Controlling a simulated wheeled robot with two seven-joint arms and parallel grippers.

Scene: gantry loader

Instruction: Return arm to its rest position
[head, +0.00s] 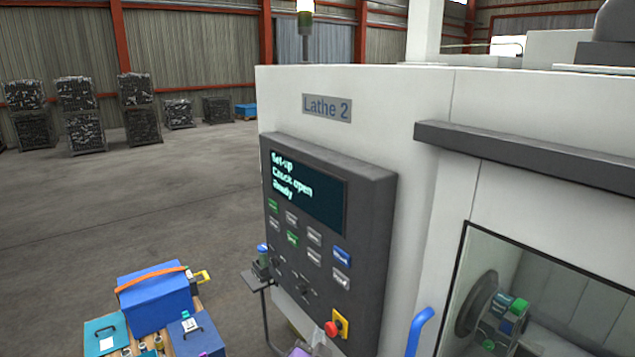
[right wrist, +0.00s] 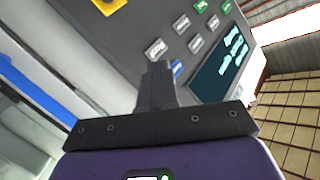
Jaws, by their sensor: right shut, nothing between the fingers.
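My right gripper (right wrist: 158,75) is shut and empty in the right wrist view, its dark fingers together in front of the lathe's control panel (right wrist: 135,45). I cannot tell whether the fingertips touch the panel. In the head view only a small part of my right gripper (head: 300,350) shows at the bottom edge, below the control panel (head: 362,240). The panel's screen (head: 305,190) reads "Set-up, Chuck open, Ready". My left gripper is not in view.
The white lathe (head: 340,85) fills the right side, with a blue door handle (head: 418,330) and a chuck (head: 480,305) behind the window. A red stop button (head: 331,328) and a small side shelf (head: 255,280) stick out. A blue toolbox (head: 155,300) stands lower left. Open floor lies beyond.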

